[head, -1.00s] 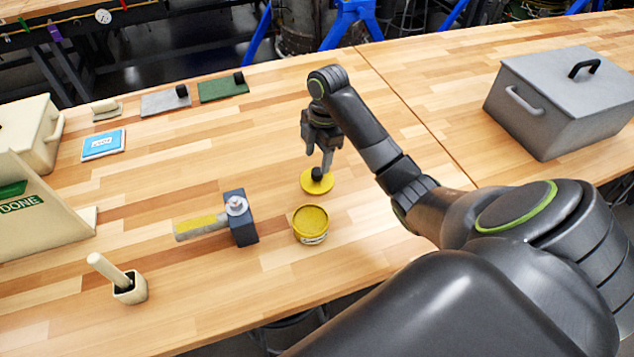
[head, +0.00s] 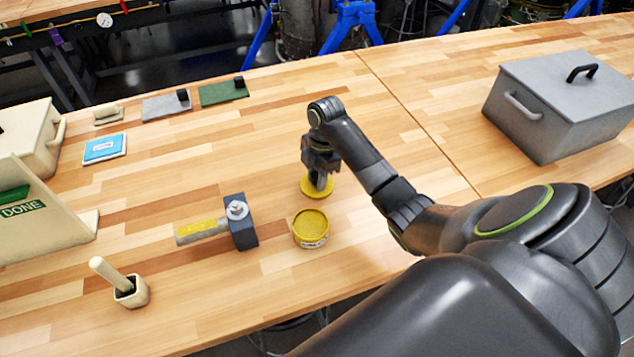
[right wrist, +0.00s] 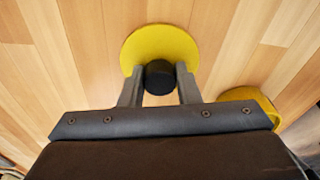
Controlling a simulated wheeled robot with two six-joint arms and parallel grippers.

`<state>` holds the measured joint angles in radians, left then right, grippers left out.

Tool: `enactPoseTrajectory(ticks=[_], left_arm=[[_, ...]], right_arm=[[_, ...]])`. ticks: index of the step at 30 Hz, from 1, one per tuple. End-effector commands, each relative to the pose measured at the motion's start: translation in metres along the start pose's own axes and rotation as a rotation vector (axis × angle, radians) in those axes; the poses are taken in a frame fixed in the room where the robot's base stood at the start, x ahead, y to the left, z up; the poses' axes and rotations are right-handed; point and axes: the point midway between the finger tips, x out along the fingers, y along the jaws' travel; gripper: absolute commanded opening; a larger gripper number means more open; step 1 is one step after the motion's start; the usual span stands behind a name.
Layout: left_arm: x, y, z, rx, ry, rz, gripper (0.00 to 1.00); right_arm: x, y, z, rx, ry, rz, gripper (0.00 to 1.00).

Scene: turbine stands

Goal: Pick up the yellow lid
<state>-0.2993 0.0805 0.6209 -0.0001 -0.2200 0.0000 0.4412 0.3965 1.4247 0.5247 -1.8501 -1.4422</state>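The yellow lid (head: 310,192) is a flat disc lying on the wooden table, just behind the open yellow tin (head: 311,230). In the right wrist view the lid (right wrist: 160,46) shows its black knob (right wrist: 159,77). My right gripper (head: 320,184) is lowered over the lid and hides the knob in the head view. In the right wrist view its two fingers (right wrist: 158,84) stand on either side of the knob, with small gaps that suggest it is not clamped. The tin's rim (right wrist: 250,97) also shows there at the right. My left gripper is not in view.
A hammer-like tool (head: 240,222) lies left of the tin. A brush in a pot (head: 131,291) stands at the front left. A grey lidded box (head: 560,105) is at the right. A blue-labelled card (head: 105,147) lies at the back left. Table behind the lid is clear.

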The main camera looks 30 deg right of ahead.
Motion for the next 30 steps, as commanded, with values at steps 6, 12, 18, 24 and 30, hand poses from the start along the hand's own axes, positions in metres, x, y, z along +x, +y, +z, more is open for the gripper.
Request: enactPoseTrajectory(ticks=[6,12,18,24,30], left_arm=[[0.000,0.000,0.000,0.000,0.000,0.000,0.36],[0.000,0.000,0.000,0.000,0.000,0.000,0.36],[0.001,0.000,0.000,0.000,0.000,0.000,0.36],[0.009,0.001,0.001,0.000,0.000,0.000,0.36],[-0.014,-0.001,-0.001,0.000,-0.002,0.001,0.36]], right_arm=[[0.000,0.000,0.000,0.000,0.000,0.000,0.00],[-0.001,0.000,0.000,0.000,0.000,0.001,0.00],[-0.005,0.001,0.000,-0.001,-0.001,0.002,0.00],[-0.037,0.002,-0.004,-0.003,-0.002,0.008,0.00],[-0.080,0.000,-0.010,0.000,0.000,0.000,0.00]])
